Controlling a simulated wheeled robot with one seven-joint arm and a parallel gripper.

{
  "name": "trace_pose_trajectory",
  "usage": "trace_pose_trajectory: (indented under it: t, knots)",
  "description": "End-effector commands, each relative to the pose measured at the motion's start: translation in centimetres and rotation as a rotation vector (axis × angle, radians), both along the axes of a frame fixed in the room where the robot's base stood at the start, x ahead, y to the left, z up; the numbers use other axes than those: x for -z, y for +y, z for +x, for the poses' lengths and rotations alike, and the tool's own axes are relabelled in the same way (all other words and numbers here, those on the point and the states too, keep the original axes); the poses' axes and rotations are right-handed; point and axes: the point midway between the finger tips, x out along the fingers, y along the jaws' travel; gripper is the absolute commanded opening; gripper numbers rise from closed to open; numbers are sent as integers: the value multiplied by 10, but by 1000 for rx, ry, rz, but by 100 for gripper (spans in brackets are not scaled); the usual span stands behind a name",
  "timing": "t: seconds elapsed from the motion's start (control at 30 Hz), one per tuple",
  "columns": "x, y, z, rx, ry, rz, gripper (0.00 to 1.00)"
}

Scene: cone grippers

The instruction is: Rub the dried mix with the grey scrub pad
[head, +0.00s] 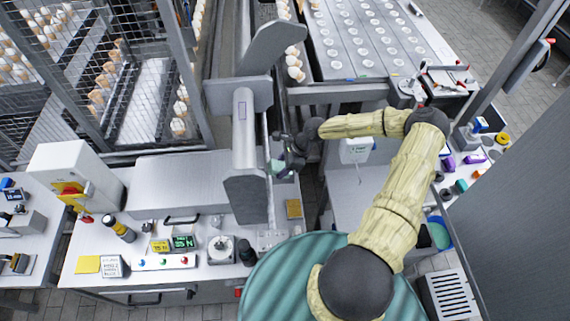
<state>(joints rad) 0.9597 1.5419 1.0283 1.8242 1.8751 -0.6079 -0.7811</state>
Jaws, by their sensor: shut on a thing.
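My gripper (282,168) is at the centre of the head view, at the end of my yellow-sleeved arm. It is beside the right side of a tall grey machine part (243,165). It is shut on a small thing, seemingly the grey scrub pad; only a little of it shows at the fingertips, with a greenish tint. The fingers hide most of the pad. I cannot tell whether it touches the metal. The dried mix cannot be made out at this size.
A yellow block (294,208) lies below my gripper. Racks of cones stand at upper left. A blue bucket (439,234) is at right.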

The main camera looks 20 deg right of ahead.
Motion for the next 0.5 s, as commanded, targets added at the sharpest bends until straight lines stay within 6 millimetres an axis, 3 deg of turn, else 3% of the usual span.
trace_pose_trajectory:
  t: [0.2, 0.5]
  knots:
    - [21, 11, 2, -2, 0, 0, 26]
    - [32, 18, 4, 0, 0, 1, 26]
